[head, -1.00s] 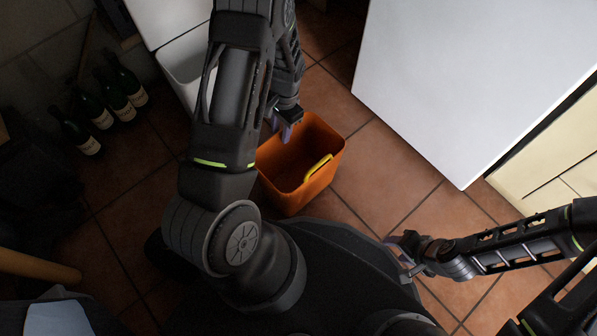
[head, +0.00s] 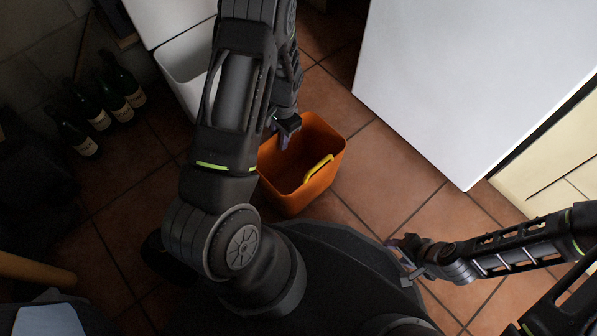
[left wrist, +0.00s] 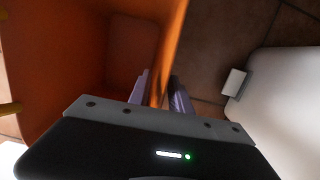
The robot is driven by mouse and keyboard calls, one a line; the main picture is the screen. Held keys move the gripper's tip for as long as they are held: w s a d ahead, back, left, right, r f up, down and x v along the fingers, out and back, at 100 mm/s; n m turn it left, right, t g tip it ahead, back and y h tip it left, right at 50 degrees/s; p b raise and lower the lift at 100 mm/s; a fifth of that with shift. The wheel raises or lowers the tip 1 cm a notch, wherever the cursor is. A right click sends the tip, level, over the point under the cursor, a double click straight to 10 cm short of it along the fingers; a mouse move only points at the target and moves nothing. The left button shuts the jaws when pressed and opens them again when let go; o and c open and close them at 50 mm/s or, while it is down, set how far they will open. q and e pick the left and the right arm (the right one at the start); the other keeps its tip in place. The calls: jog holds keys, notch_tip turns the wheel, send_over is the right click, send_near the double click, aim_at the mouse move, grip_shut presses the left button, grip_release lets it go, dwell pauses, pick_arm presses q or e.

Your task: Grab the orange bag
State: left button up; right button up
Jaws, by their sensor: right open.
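The orange bag (head: 315,190) looks like an open, stiff-walled bin with a yellow handle on its right side. It stands upright on the tiled floor, in the middle of the head view. My left gripper (head: 283,138) is at its upper left rim, partly hidden by my own wrist. In the left wrist view the bag's orange wall (left wrist: 172,40) runs between the two fingers of the left gripper (left wrist: 160,92). The fingers are apart, one on each side of the wall. My right gripper (head: 402,258) is open and empty, low and right of the bag.
A white bin (head: 180,70) stands close left of the bag, behind my left arm. Several dark bottles (head: 118,95) stand at the far left. A large white cabinet (head: 470,80) is at the right. Tiled floor (head: 385,170) is free between bag and cabinet.

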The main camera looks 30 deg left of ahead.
pick_arm(q)
grip_shut()
dwell(1.1)
